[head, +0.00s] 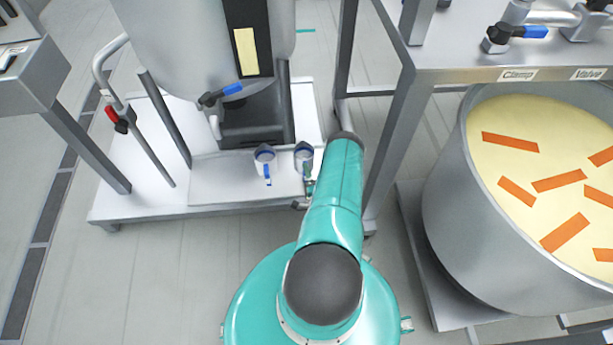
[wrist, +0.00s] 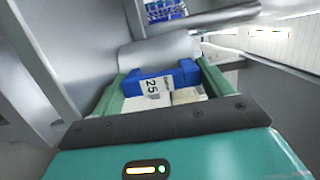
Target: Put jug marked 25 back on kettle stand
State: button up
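The jug marked 25 shows in the wrist view as a grey rounded body (wrist: 160,51) with a blue handle (wrist: 188,72) and a white label reading 25. My gripper (wrist: 163,72) has its green fingers on both ends of the handle, with no clear gap. In the head view my gripper (head: 308,187) is at the front of the right-hand of two small jugs (head: 303,152); its handle is mostly hidden. That jug appears upright over the white kettle stand (head: 130,200); whether it touches the stand I cannot tell.
Another jug (head: 264,154) with a blue handle stands close on the left. The big steel kettle (head: 190,45) and its legs rise behind. A steel table frame (head: 395,140) and a large vat (head: 460,210) are on the right. Open floor lies at front left.

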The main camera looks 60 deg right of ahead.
jog(key=shift+o, duration=0.6)
jog(key=shift+r, duration=0.15)
jog(key=v, duration=1.2)
dwell(0.7)
